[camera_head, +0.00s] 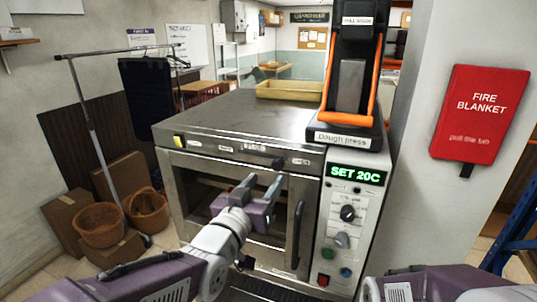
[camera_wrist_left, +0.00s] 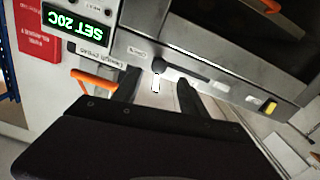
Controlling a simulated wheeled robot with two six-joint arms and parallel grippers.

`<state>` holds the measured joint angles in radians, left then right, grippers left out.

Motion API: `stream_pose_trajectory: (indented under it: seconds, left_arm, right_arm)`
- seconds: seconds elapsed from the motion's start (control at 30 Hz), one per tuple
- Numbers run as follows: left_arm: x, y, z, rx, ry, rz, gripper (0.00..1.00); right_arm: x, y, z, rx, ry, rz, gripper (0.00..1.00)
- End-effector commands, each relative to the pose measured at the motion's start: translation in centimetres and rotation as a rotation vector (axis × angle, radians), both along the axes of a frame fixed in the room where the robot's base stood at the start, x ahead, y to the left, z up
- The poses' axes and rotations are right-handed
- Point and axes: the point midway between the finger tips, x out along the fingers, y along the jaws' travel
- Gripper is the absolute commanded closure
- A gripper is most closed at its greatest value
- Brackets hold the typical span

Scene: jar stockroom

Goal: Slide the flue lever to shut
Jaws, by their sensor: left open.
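The flue lever seems to be the small dark knob (camera_head: 278,163) on the front strip below the oven's top edge. Small labels sit along this strip, too small to read. In the left wrist view, turned upside down, the dark knob (camera_wrist_left: 158,66) sits at one end of a dark slot, ahead of the gap between my fingers. My left gripper (camera_head: 260,186) is open and empty in front of the oven, its tips just below the knob; its spread fingers also show in the left wrist view (camera_wrist_left: 157,92). My right gripper is out of view; only part of that arm shows.
The steel oven (camera_head: 245,120) has a vertical door handle (camera_head: 298,235) and a control panel (camera_head: 345,215) reading SET 20C. A dough press (camera_head: 350,90) and a yellow tray (camera_head: 288,90) stand on top. A red fire blanket (camera_head: 480,115) hangs right; baskets (camera_head: 100,225) stand left.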

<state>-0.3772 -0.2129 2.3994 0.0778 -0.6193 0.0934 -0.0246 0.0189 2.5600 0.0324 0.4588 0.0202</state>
Motion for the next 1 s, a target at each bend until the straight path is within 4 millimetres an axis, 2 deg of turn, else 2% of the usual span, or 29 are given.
stream_pose_trajectory:
  seconds: [0.03,0.23,0.37,0.6,0.7,1.0]
  left_arm:
    - [-0.2,-0.4,0.5,0.000,-0.001,-0.010,0.50]
    - [0.1,-0.8,0.4,0.001,0.002,-0.015,0.50]
    - [2.0,-1.4,0.4,0.003,0.005,-0.015,0.50]
    - [6.5,-3.0,0.5,0.003,0.005,-0.014,0.50]
    - [7.6,-3.4,0.5,0.002,0.002,-0.015,0.50]
    - [8.3,-3.7,0.2,0.001,0.002,-0.014,0.50]
  right_arm:
    - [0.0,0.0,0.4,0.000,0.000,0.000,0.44]
    - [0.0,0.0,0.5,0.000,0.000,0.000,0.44]
    - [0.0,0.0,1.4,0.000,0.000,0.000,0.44]
    - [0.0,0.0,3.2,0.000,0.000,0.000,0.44]
    - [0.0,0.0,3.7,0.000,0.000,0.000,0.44]
    - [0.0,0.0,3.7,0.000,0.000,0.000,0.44]
